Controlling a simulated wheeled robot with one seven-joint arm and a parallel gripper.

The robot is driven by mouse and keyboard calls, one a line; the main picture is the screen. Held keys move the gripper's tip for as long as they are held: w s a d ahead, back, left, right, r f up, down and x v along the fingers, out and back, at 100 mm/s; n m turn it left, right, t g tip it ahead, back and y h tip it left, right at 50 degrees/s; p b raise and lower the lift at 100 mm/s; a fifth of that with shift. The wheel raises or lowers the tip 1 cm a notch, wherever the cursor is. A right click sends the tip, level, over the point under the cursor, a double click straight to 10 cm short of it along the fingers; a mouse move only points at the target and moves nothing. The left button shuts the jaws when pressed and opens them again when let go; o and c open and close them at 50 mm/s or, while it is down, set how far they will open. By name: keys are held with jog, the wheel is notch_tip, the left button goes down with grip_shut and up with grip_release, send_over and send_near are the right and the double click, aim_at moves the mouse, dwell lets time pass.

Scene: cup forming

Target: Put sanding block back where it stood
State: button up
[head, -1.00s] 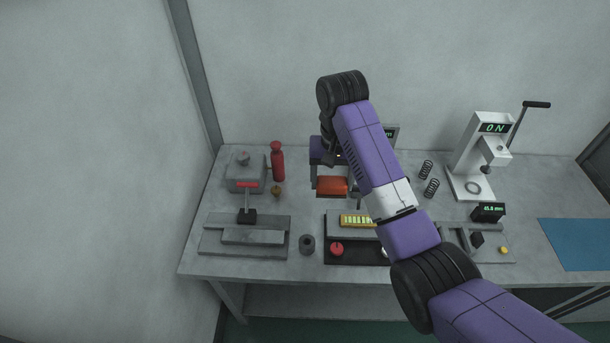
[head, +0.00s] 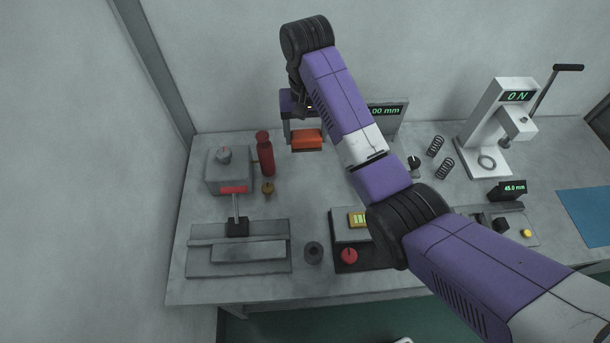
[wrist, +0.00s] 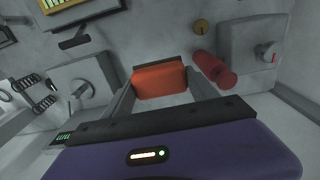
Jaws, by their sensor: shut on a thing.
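The sanding block (head: 308,140) is orange-red on a dark base. My gripper (head: 305,138) is shut on it, with one finger at each side. In the head view the block hangs above the back of the bench, right of the red bottle. In the wrist view the block (wrist: 160,80) sits between the two fingers of my gripper (wrist: 160,88). Bench surface shows beyond it. The exact height above the bench is hard to tell.
A display reading mm (head: 385,112) stands behind my arm. A white force press (head: 498,130) and springs (head: 440,158) are at right. Bare bench (head: 305,200) lies below the block.

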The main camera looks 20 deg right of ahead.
aim_at(306, 145)
notch_tip(306, 145, down, 10)
jog(key=shift+s+f+b, duration=0.1)
jog(key=shift+b, duration=1.05)
jog(key=shift+f, duration=2.65)
jog(key=o, duration=1.9)
jog(key=shift+f, duration=0.1)
notch_tip(306, 145, up, 12)
jog(key=shift+s+r, duration=0.1)
jog(key=shift+r, duration=0.05)
